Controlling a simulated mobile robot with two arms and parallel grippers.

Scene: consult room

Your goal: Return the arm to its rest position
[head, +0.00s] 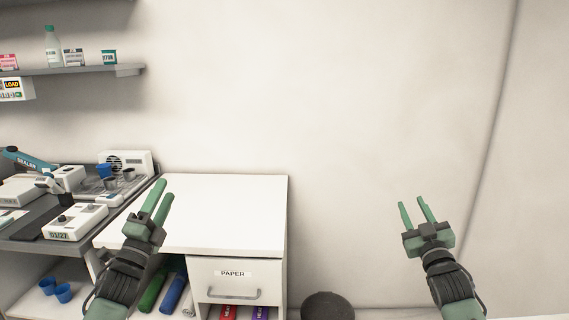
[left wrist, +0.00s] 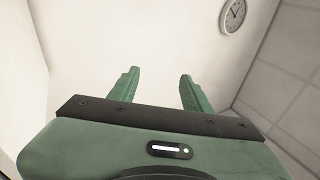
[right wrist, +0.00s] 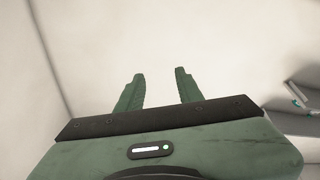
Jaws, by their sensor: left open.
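My left gripper (head: 157,202) is raised in front of the left part of the white cabinet top in the head view, its green fingers pointing up. Its fingers are apart with nothing between them, as the left wrist view (left wrist: 158,88) also shows. My right gripper (head: 416,208) is raised in front of the bare wall at the right. Its fingers are apart and empty, as the right wrist view (right wrist: 160,88) also shows. Neither gripper appears to touch anything.
A white cabinet (head: 235,210) with a drawer labelled PAPER (head: 235,275) stands at centre left. A grey counter (head: 30,245) with a sealer and other devices is at the left, below a shelf (head: 90,70). A dark round object (head: 327,306) is low beside the cabinet. The right side shows bare wall.

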